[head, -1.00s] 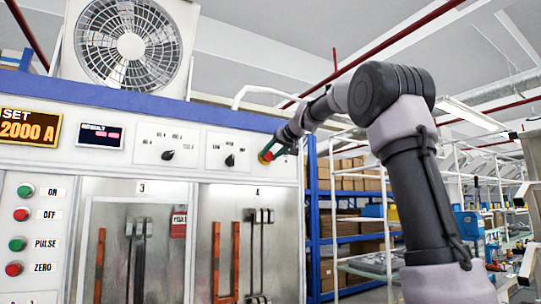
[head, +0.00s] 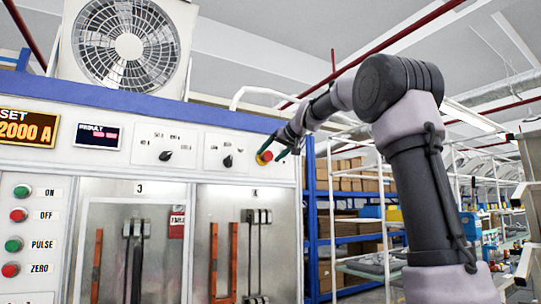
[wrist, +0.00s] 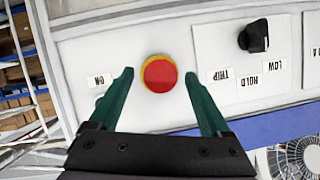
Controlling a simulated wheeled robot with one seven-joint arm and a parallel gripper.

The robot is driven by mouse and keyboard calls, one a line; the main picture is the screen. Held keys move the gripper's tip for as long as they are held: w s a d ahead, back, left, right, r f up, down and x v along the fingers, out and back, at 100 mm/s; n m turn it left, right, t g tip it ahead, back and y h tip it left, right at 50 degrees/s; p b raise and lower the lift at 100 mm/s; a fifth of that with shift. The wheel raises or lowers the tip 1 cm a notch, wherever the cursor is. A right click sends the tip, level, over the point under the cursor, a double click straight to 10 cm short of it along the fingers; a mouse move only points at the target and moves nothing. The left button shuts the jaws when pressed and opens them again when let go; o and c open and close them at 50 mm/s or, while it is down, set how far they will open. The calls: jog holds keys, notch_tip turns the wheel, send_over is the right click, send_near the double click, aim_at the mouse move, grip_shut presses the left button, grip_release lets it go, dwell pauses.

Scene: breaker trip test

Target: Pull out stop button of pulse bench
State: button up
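The stop button is a red knob with a yellow ring (wrist: 160,73) on the white panel of the pulse bench; the head view shows it (head: 264,157) at the panel's right end. My gripper (wrist: 158,76) has two green fingers, spread apart. In the wrist view one finger lies left of the button and the other right, with white panel showing in both gaps. The gripper also shows in the head view (head: 281,146), right at the button. The fingers hold nothing; how far their tips are from the panel is hard to tell.
A black selector knob (wrist: 254,36) with HOLD, TRIP and LOW labels sits beside the button. Green and red push buttons (head: 19,214) line the bench's left side. A fan (head: 127,46) stands on top. Blue shelving with boxes (head: 345,240) is behind my arm.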

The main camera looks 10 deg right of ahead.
jog(key=v, duration=1)
jog(key=shift+s, duration=0.3)
jog(key=shift+d+r, duration=0.1)
jog(key=shift+d, duration=0.05)
